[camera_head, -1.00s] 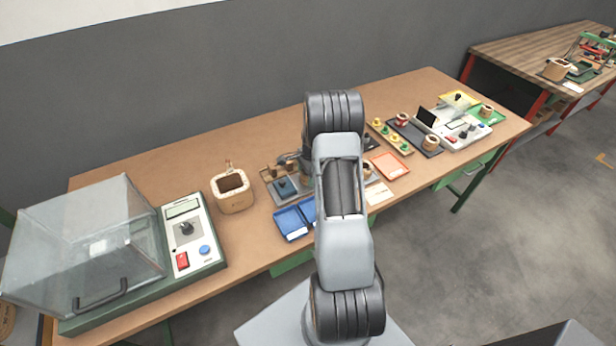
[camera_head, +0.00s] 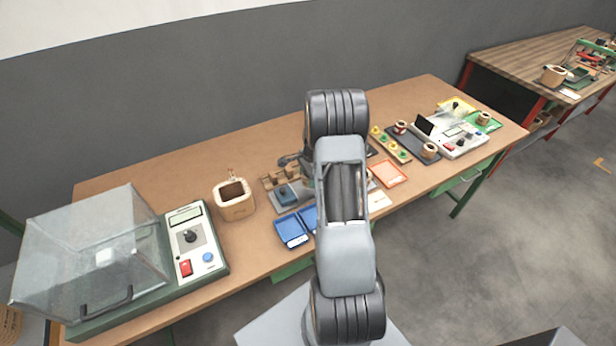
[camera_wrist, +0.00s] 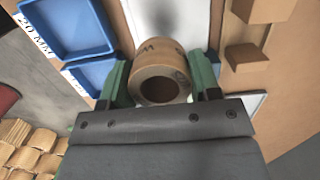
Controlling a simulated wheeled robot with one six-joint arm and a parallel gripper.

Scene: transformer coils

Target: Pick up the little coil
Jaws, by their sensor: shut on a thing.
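The little coil (camera_wrist: 160,72) is a tan, paper-wrapped ring with a dark hole, in the middle of the wrist view. My gripper (camera_wrist: 160,84) has its two green fingers against the left and right sides of the coil and is shut on it. The coil's hole faces the wrist camera. Whether the coil touches the surface below cannot be told. In the head view my own arm hides my gripper and the coil.
Blue trays (camera_wrist: 70,28) lie left of the coil, and wooden blocks (camera_wrist: 250,35) stand close on its right. In the head view a large coil (camera_head: 234,203) and a clear-hooded machine (camera_head: 95,255) stand left. An orange tray (camera_head: 389,174) and a black mat (camera_head: 410,145) lie right.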

